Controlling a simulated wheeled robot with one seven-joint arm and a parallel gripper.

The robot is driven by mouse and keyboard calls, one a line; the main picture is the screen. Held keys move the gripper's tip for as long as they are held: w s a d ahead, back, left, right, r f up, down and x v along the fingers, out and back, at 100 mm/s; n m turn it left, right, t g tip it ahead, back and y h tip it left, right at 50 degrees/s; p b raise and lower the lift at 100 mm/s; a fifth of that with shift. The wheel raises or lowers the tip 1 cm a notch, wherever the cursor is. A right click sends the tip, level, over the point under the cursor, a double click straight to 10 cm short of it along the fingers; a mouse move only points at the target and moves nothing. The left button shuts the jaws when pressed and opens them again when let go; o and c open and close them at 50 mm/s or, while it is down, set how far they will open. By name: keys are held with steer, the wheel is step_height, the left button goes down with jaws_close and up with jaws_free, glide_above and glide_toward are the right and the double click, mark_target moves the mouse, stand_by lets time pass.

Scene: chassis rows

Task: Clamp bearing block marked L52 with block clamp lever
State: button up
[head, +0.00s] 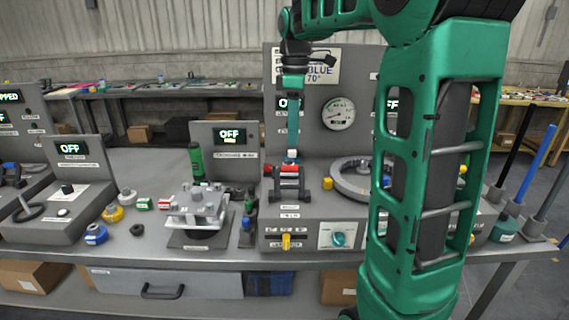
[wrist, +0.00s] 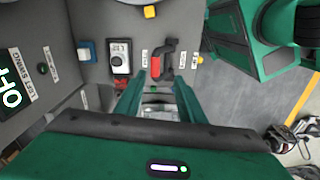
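My gripper (wrist: 160,90) is open in the wrist view, its two green fingers apart with a gap between them. Just past the fingertips is a lever with a red part and a dark bent arm (wrist: 167,60), probably the block clamp lever. In the head view, my gripper (head: 291,153) points down over a dark fixture with a red top (head: 289,170) on the grey console. I cannot tell whether it touches the fixture. Small labels flank the lever, but no L52 mark is legible. A pale grey part shows between the fingers and is largely covered.
The console panel carries a dial gauge (head: 339,113), a yellow knob (head: 287,242) and a teal knob (head: 337,239). A ring-shaped fixture (head: 352,180) lies right of the gripper. A metal plate fixture (head: 197,208) and a green screwdriver-like tool (head: 196,162) stand left. My arm hides the right side.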

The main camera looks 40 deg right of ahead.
steer(key=shift+n, duration=0.6)
steer(key=f, duration=0.3)
steer(key=w+f, duration=0.1)
steer(key=f, duration=0.6)
steer(key=shift+w+a+f, duration=0.1)
steer(key=shift+w, duration=0.15)
